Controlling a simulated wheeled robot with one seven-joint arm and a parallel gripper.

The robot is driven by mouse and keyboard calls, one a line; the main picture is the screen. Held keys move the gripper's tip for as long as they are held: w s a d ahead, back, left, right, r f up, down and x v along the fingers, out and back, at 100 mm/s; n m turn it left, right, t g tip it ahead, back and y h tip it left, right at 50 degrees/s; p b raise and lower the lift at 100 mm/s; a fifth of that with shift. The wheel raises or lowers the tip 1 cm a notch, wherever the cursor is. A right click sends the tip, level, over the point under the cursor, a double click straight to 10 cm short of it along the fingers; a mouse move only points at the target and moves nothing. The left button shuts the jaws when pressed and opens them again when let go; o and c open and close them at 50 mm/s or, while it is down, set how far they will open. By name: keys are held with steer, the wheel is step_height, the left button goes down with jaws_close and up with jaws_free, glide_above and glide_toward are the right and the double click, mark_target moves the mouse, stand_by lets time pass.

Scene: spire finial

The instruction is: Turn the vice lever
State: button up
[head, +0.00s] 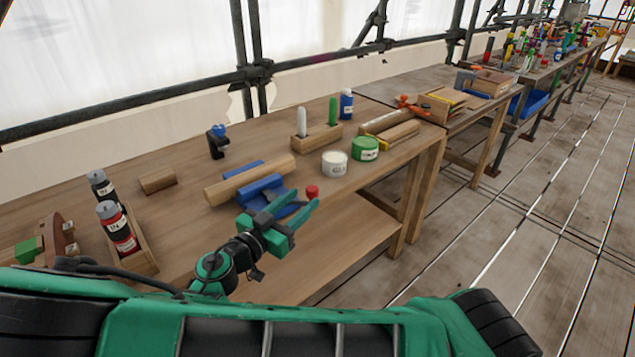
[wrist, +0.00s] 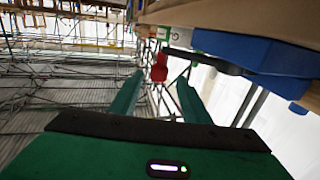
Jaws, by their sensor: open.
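The blue vice (head: 262,187) sits at the front edge of the wooden workbench, with a round wooden piece lying across it. It also shows at the upper right in the wrist view (wrist: 262,55). The vice lever has a red knob (head: 312,192), which shows between my fingers in the wrist view (wrist: 158,71). A dark lever rod (wrist: 205,61) runs from near the knob toward the blue vice. My green gripper (head: 301,203) is open and empty beside the front of the vice. In the wrist view its fingertips (wrist: 160,78) point toward the knob; I see no contact.
On the bench stand a white tin (head: 334,164), a green tin (head: 365,149) and a wooden block with upright tools (head: 316,137). A wooden holder with bottles (head: 135,243) stands at the left. A lower shelf (head: 340,240) lies under the bench. The floor at right is clear.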

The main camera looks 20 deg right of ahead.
steer(key=x, duration=0.9)
steer(key=shift+d, duration=0.3)
steer(key=shift+w, duration=0.1)
jaws_close()
